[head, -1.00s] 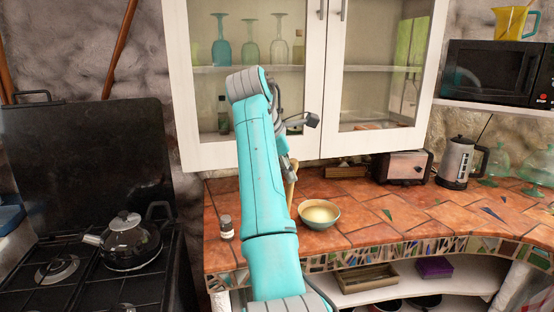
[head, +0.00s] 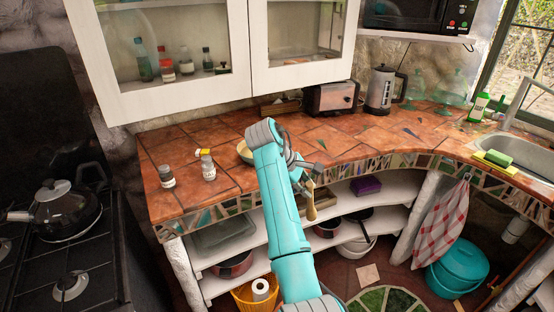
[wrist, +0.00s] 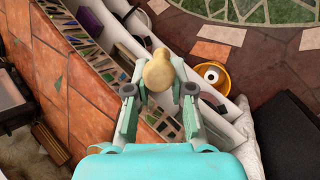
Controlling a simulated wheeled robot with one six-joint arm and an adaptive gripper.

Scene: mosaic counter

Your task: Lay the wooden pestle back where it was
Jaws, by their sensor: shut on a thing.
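The wooden pestle (head: 311,204) is held in my gripper (head: 308,184), hanging in front of the counter's mosaic edge with the open shelves behind it in the head view. In the wrist view the pestle's rounded pale end (wrist: 158,70) shows between and beyond the fingers of my gripper (wrist: 160,92), which are shut on it. A pale bowl (head: 243,151) stands on the tiled counter (head: 330,133), mostly hidden behind my arm.
A toaster (head: 331,97) and kettle (head: 381,90) stand at the back. Tiles right of the bowl are bare. The white cabinet (head: 165,65) hangs above.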

